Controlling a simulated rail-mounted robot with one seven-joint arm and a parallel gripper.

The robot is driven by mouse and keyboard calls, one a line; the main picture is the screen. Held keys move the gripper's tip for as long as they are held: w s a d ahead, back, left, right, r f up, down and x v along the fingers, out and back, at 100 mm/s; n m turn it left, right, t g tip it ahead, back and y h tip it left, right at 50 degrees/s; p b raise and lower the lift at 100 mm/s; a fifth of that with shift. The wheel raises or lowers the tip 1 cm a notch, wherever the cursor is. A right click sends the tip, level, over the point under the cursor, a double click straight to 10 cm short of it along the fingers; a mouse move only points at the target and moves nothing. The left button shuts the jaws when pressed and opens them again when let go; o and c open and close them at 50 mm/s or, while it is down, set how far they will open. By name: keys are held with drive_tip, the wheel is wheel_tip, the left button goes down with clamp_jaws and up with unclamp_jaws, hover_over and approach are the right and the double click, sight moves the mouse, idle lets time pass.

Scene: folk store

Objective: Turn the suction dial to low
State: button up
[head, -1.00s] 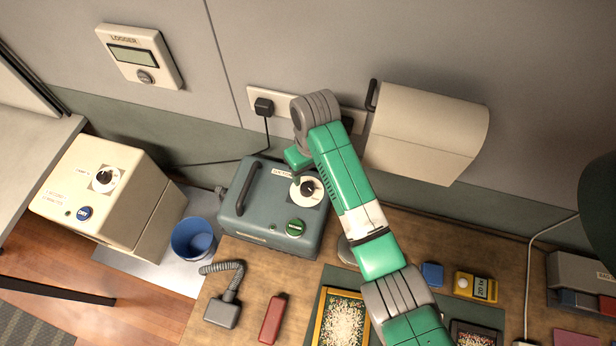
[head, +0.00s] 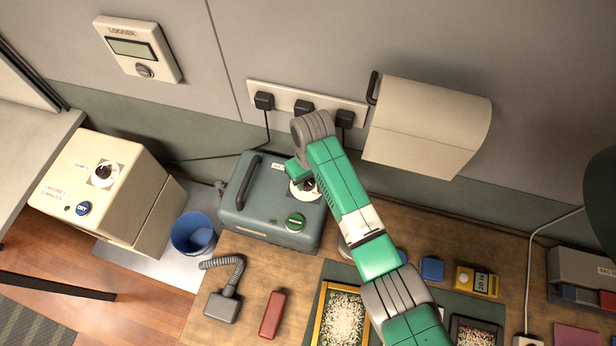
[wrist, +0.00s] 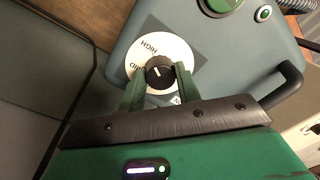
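The suction dial is a black knob (wrist: 160,72) on a round white plate marked HIGH and MID in the wrist view. A white line marks the knob; its exact setting is hard to read. The plate's lower part is hidden behind my fingers. My gripper (wrist: 160,84) has one finger on each side of the knob, very near or touching it; whether they press on it is unclear. In the head view my wrist covers most of the dial (head: 303,191) on top of the blue-grey suction box (head: 252,222).
A green button (head: 295,221) and a black handle (head: 250,181) are on the same box. A cream box (head: 150,208) with its own dial and blue DRY button stands left. A blue bucket (head: 193,236) is between them. Plugs and a paper roll holder (head: 428,120) are on the wall behind.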

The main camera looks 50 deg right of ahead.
drive_tip(key=n+p, duration=0.1)
drive_tip(key=n, duration=0.2)
drive_tip(key=shift+r+p, duration=0.15)
drive_tip(key=shift+p, duration=0.2)
drive_tip(key=n+p, duration=0.1)
drive_tip(key=n, duration=0.2)
drive_tip(key=shift+n, duration=0.3)
drive_tip(key=n+p, duration=0.1)
drive_tip(key=n, duration=0.2)
drive_tip(key=shift+w+n+g, duration=0.1)
drive_tip(key=shift+n+g, duration=0.2)
drive_tip(key=shift+n, duration=0.1)
drive_tip(key=n, duration=0.3)
drive_tip(key=shift+p, duration=0.35)
drive_tip(key=n+p, duration=0.1)
drive_tip(key=n, duration=0.4)
drive_tip(key=shift+w+n+h, duration=0.1)
drive_tip(key=shift+n+h, duration=0.2)
drive_tip(key=shift+n, duration=0.1)
drive_tip(key=shift+n+p, duration=0.3)
drive_tip(key=shift+n, duration=2)
